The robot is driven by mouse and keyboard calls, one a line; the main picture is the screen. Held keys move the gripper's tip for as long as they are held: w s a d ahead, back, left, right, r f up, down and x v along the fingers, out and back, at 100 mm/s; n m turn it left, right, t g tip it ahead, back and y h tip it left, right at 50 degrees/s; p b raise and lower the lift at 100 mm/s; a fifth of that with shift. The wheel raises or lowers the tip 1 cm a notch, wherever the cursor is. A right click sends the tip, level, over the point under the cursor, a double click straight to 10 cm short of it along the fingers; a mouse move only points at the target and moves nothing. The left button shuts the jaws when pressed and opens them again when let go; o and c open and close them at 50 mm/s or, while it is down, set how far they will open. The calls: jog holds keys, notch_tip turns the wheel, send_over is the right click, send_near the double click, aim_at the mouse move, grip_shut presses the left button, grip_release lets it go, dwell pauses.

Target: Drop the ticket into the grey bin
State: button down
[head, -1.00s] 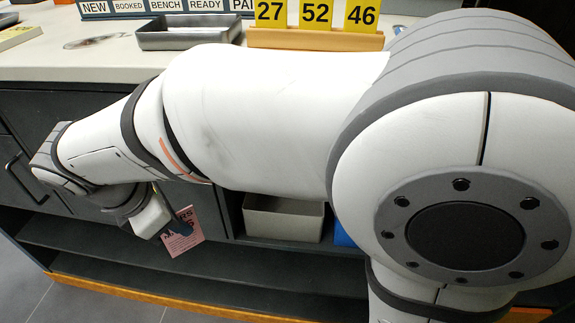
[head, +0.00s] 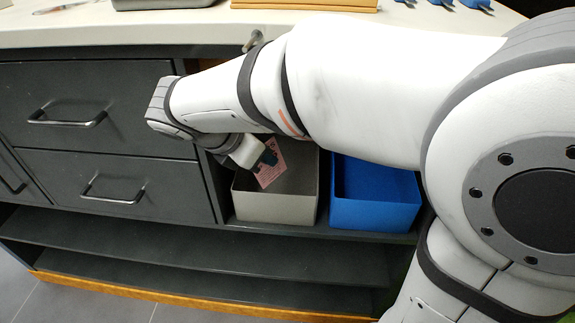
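The pink ticket (head: 271,170) with dark print hangs from my gripper (head: 263,160). The gripper's dark fingertips are shut on its upper left part. The grey bin (head: 274,207) is an open-topped box on a shelf under the counter. In the picture my gripper and the ticket overlap the bin's opening near its left side. The ticket's lower tip is near the bin's front rim; I cannot tell whether it is above the opening or in front of it. My arm hides the back of the bin.
A blue bin (head: 375,212) stands just right of the grey bin. Dark drawers (head: 100,110) with bar handles are on the left, beside the bin compartment. The white counter (head: 150,32) lies above, with a grey tray (head: 165,3) at its edge. An empty lower shelf (head: 200,262) runs below.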

aim_at(279, 175)
jog(key=d+f+b, duration=0.1)
jog(key=f, duration=0.1)
jog(key=w+d+f+b, duration=0.1)
jog(key=f, duration=0.2)
jog(key=w+f+b, duration=0.1)
jog(key=f, duration=0.2)
jog(key=shift+d+f, duration=0.1)
jog(key=shift+d, duration=0.3)
jog(key=w+d+f+g+y+b, duration=0.1)
jog(key=b, duration=0.1)
jog(key=d+f+y+b, duration=0.1)
jog(key=b, duration=0.1)
jog(key=shift+w+d+f+g+y, duration=0.2)
jog(key=shift+w+f+g+y, duration=0.05)
jog(key=shift+w+g+y, duration=0.15)
jog(key=shift+f, duration=0.6)
jog(key=c, duration=2.1)
grip_release()
jog(key=o, duration=0.5)
jog(key=shift+s, duration=0.1)
jog(key=shift+c, duration=0.2)
